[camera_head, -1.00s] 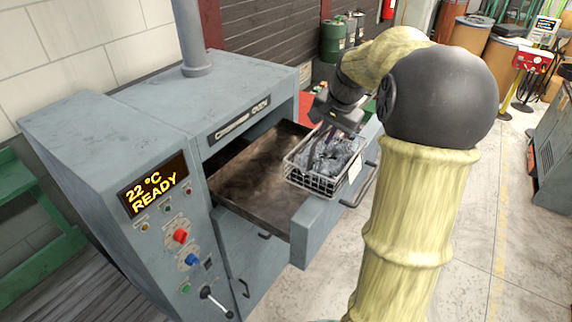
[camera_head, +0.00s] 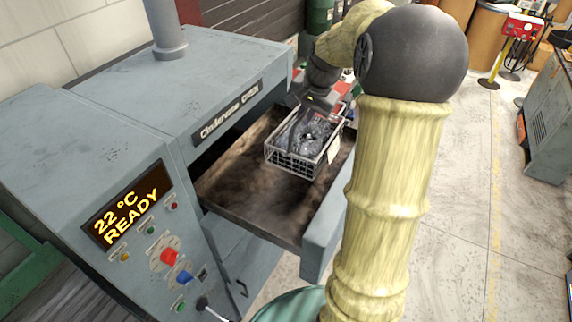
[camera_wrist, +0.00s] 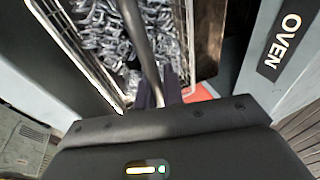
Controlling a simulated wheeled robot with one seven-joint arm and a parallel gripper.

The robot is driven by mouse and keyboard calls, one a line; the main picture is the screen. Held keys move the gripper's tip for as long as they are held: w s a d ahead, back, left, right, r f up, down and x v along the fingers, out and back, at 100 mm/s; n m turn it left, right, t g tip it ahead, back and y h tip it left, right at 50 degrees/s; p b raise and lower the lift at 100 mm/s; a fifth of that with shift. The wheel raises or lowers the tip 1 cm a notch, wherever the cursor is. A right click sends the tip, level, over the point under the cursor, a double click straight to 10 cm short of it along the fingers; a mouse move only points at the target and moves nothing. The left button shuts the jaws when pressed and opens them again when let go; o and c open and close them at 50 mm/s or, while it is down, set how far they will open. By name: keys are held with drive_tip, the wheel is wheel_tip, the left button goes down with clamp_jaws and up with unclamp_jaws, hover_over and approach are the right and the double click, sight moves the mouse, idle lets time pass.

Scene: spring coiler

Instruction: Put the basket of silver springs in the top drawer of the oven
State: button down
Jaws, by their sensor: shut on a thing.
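The wire basket (camera_head: 291,161) of silver springs (camera_head: 308,137) is over the open top drawer (camera_head: 235,200) of the grey oven (camera_head: 228,78), towards the drawer's far right part. I cannot tell whether it touches the drawer floor. It has a white tag on its right side. My gripper (camera_wrist: 160,98) is shut on the basket's handle (camera_wrist: 141,40), seen close in the wrist view. The springs (camera_wrist: 105,30) fill the basket there. In the head view my gripper (camera_head: 312,106) is above the basket, partly hidden by its own wrist.
The oven panel (camera_head: 130,205) reads 22 °C READY and has knobs and a lever at the left. A lower drawer handle shows below. Green drums (camera_head: 320,15) and a red object stand behind. Open floor (camera_head: 460,200) lies to the right.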

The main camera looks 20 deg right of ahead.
sight(306, 131)
drive_tip(key=shift+s+r, duration=0.15)
wheel_tip(306, 131, down, 6)
drive_tip(key=shift+f+p, duration=0.15)
drive_tip(key=shift+p, duration=0.9)
drive_tip(key=shift+f, duration=0.3)
drive_tip(key=shift+f+p, duration=0.65)
drive_tip(key=shift+f, duration=0.95)
